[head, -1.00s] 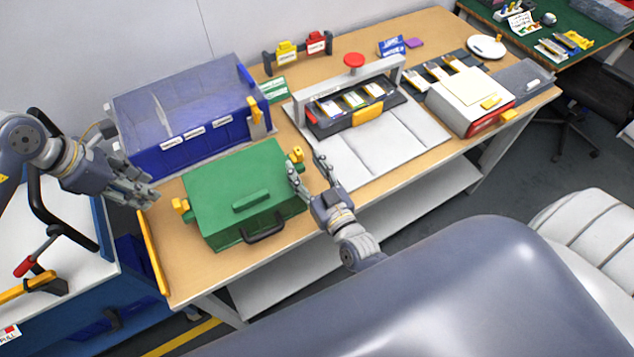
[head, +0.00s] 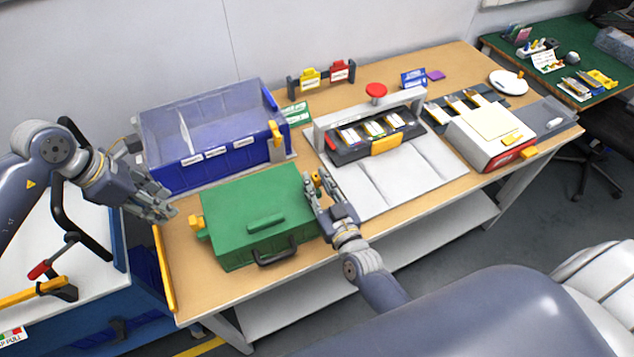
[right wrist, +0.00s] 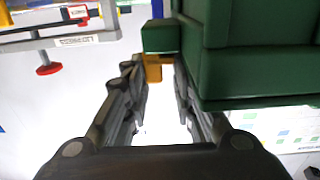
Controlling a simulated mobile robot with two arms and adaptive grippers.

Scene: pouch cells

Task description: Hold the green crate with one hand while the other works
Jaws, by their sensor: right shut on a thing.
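The green crate (head: 246,204), lid closed, stands on the near left part of the wooden table. It has a green lid grip, a dark front handle (head: 275,257) and a yellow clasp on each side. My right gripper (head: 318,184) is at the crate's right side, shut on the right yellow clasp (right wrist: 153,70). In the right wrist view the clasp sits between the fingers, under a green block on the crate wall (right wrist: 262,70). My left gripper (head: 160,204) is open and empty, left of the left yellow clasp (head: 195,223) and apart from it.
A blue bin (head: 205,145) with a clear lid stands behind the crate. A grey frame with a red knob (head: 376,90) and white pads is to the right, then a white-and-red box (head: 490,136). A yellow strip (head: 164,270) edges the table's left end.

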